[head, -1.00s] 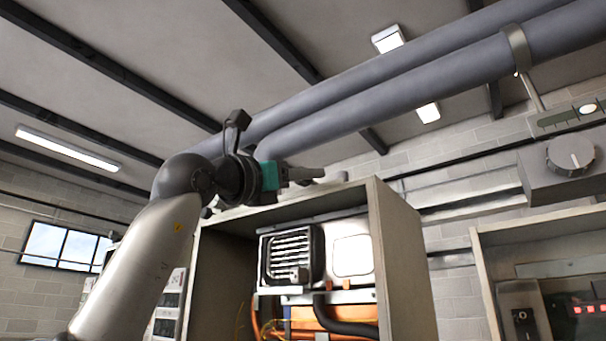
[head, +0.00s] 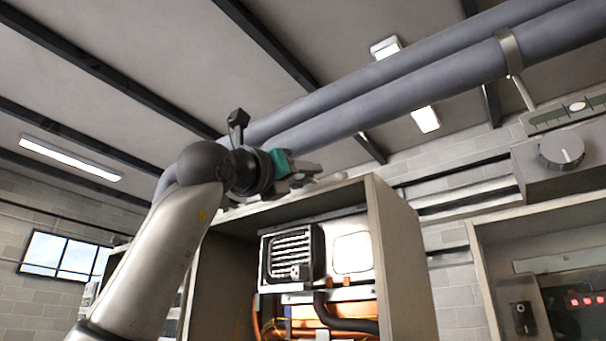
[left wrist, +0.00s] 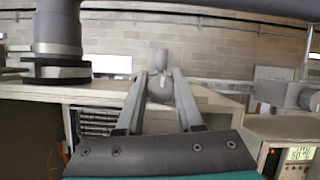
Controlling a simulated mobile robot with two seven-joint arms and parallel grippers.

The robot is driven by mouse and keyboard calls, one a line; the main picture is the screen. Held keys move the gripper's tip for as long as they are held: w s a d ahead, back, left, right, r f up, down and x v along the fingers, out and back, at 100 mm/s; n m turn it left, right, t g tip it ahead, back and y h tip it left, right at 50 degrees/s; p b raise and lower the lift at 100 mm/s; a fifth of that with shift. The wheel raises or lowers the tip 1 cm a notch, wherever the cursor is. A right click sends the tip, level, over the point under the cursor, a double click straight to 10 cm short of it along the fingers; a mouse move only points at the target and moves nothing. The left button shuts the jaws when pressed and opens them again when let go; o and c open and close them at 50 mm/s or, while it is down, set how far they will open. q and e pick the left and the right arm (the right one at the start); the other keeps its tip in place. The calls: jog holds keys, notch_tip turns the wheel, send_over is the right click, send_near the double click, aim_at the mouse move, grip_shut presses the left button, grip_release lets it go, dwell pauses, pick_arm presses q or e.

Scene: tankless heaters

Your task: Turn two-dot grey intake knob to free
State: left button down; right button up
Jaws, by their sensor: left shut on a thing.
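My left gripper (head: 308,172) is above the top front of the open heater cabinet. In the left wrist view its two fingers (left wrist: 160,92) are shut on a round grey knob (left wrist: 160,84), with a small pale mark on its face. In the head view the fingers mostly hide this knob. Another grey knob with a white pointer line (head: 561,149) is on a grey box at the right; it also shows at the right edge of the left wrist view (left wrist: 309,98). I cannot make out any dots. My right gripper is not in view.
The open cabinet (head: 400,260) holds a vented unit, pipes and a black hose. A second cabinet (head: 485,290) with a switch and red display stands at the right. Two thick grey pipes (head: 400,90) run overhead, close above my left gripper.

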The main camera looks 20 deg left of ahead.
pick_arm(q)
jog(key=c, duration=0.5)
grip_release()
jog(key=shift+c, duration=0.2)
jog(key=shift+s, duration=0.1)
jog(key=shift+s+a+f+b, duration=0.15)
jog(key=shift+s+f+b, duration=0.05)
jog(key=shift+s+b, duration=0.1)
jog(key=b+v, duration=0.5)
jog(key=v, duration=0.9)
jog(key=shift+s+b, duration=0.2)
jog(key=shift+b, duration=0.15)
